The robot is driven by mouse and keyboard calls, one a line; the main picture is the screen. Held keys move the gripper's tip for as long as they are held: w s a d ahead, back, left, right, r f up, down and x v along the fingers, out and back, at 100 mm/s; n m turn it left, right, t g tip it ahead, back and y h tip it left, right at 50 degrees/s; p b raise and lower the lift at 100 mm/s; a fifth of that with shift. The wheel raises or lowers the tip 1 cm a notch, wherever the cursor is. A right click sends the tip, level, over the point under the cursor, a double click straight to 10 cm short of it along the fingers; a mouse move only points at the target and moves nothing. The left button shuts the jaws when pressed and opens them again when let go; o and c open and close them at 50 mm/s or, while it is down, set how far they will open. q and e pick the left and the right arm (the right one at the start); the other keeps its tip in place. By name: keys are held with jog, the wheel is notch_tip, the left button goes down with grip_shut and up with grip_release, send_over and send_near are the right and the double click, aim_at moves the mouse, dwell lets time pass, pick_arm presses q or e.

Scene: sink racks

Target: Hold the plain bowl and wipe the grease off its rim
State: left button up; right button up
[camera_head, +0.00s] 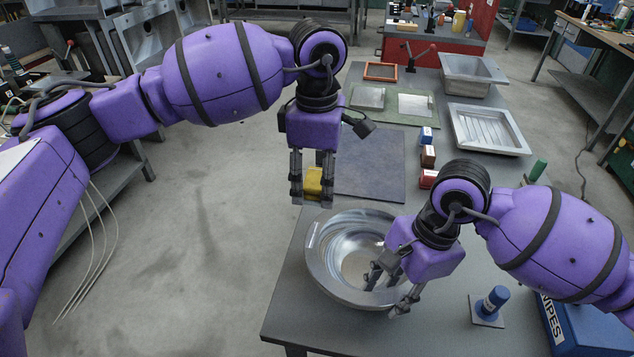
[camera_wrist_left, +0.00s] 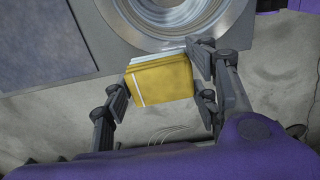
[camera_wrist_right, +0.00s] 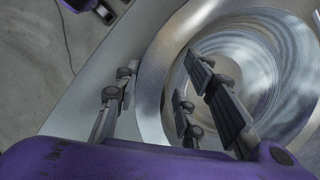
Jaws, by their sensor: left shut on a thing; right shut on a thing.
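The plain metal bowl (camera_head: 316,268) stands on the near part of the grey table, with a wide shiny rim. My right gripper (camera_head: 388,290) is shut on its near right rim. In the right wrist view (camera_wrist_right: 160,100), one finger is outside the bowl and the other inside. My left gripper (camera_head: 312,187) is shut on a yellow folded pad (camera_wrist_left: 162,82) with a pale edge. It holds the pad beyond the bowl's far left side, apart from the rim in the head view. A pale streak shows on the left rim. I cannot tell whether it is grease.
A blue box lettered WIPES (camera_head: 567,325) and a blue-capped post on a plate (camera_head: 489,307) are at the right. Small blocks (camera_head: 427,157), a dark mat (camera_head: 370,165), a ribbed metal tray (camera_head: 488,130) and a basin (camera_head: 470,75) lie farther back.

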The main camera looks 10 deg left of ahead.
jog(key=o, duration=1.2)
jog(key=shift+c, duration=0.2)
jog(key=shift+r, duration=0.1)
jog(key=v, duration=1.1)
jog(key=shift+r, duration=0.35)
jog(key=shift+d+f, duration=0.1)
